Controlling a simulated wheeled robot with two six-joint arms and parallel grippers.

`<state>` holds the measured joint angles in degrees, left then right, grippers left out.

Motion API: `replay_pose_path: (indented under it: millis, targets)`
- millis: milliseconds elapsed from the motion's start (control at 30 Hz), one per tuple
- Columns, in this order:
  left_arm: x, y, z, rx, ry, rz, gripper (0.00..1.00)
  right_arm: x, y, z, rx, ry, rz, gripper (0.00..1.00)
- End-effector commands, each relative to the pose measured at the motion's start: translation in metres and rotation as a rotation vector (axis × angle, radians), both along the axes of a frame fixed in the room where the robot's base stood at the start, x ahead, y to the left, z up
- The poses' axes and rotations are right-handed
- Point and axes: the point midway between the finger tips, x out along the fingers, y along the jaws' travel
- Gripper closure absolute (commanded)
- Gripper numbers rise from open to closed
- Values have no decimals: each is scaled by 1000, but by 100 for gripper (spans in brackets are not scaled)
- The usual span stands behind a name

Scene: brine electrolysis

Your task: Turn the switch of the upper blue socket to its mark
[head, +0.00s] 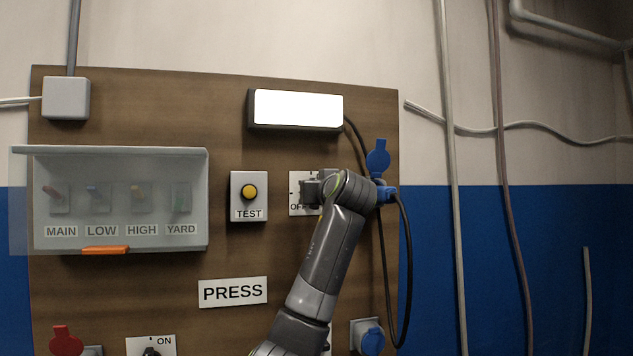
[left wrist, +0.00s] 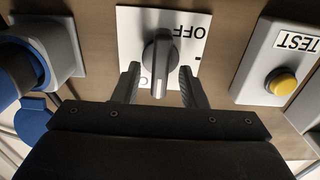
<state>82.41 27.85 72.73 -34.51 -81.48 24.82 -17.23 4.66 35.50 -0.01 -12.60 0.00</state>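The upper blue socket (head: 385,194) is on the right of the brown board, its blue lid (head: 378,158) raised. The switch plate (head: 296,187) to its left is partly hidden by my left arm in the head view. In the left wrist view the plate (left wrist: 130,22) appears upside down, with OFF printed on it. Its grey knob (left wrist: 159,62) has a pale pointer line toward the picture's bottom. My left gripper (left wrist: 160,88) is open, one finger on each side of the knob, with gaps visible. Contact cannot be told. My right gripper is not in view.
A TEST box (head: 249,197) with a yellow button is left of the switch. Farther left is a clear-covered breaker box (head: 125,158). A lit lamp (head: 298,109) is above. A black cable (head: 405,250) hangs at the right. A lower blue socket (head: 367,338) is below.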

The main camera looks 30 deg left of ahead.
Motion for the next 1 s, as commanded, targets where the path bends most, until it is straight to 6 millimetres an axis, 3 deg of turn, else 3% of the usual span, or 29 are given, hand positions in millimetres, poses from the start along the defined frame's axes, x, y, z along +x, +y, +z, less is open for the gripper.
replay_pose_path:
  millis: [367, 700, 1000]
  targets:
    - [4, 5, -1, -1, -1, 0, 62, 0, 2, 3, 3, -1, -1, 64]
    - [4, 5, 0, -1, -1, 0, 100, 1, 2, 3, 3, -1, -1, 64]
    - [4, 5, -1, -18, -21, 0, 100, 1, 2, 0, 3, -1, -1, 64]
